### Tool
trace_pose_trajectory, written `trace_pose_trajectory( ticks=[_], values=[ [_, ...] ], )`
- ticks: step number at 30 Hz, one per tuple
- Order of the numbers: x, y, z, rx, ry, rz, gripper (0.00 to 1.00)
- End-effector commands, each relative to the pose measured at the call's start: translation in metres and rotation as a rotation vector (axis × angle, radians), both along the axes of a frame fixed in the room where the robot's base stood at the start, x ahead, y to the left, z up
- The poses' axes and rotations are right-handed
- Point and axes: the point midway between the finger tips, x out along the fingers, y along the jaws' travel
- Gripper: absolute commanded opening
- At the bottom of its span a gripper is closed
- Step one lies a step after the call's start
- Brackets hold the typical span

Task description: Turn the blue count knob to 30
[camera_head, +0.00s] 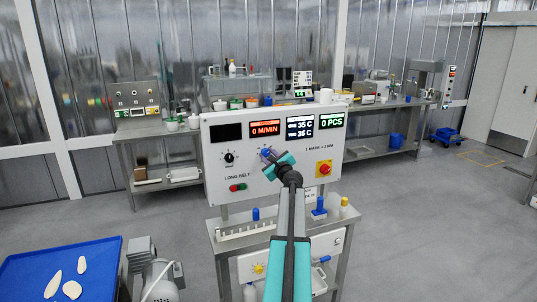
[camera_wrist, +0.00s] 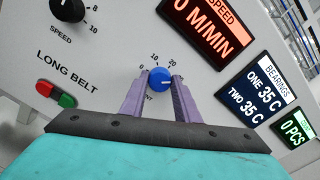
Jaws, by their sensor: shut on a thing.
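The blue count knob (camera_wrist: 159,78) is on the white panel, with the marks 0, 10 and 20 around its upper side in the wrist view. A small pale mark shows on the knob's right part; which number it points to is unclear. My gripper (camera_wrist: 160,88) has its purple fingers on both sides of the knob and is shut on it. The right finger hides part of the scale, and the 30 mark is not seen. In the head view the gripper (camera_head: 271,157) reaches the panel, and the knob (camera_head: 265,152) shows a little past it.
The panel (camera_head: 215,185) also carries a black speed knob (camera_head: 229,158), green and red buttons (camera_head: 238,187) and a red emergency stop (camera_head: 324,168). The displays read 0 M/MIN (camera_head: 265,128), 35 C twice (camera_head: 300,130) and 0 PCS (camera_head: 331,122). A blue tray (camera_head: 30,270) stands at lower left.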

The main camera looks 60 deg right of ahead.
Motion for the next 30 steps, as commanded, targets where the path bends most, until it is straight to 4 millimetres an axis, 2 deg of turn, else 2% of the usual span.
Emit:
trace_pose_trajectory(
  ticks=[16,17,19,30],
  values=[
    [-0.0029,-0.0015,-0.0028,0.028,-0.017,-0.005,0.06],
    [-0.0027,-0.0015,-0.0028,0.027,-0.017,-0.005,0.33],
    [-0.0024,-0.0012,-0.0025,0.027,-0.018,-0.005,0.45],
    [-0.0013,0.0002,-0.0009,0.027,-0.019,-0.001,0.47]
  ],
)
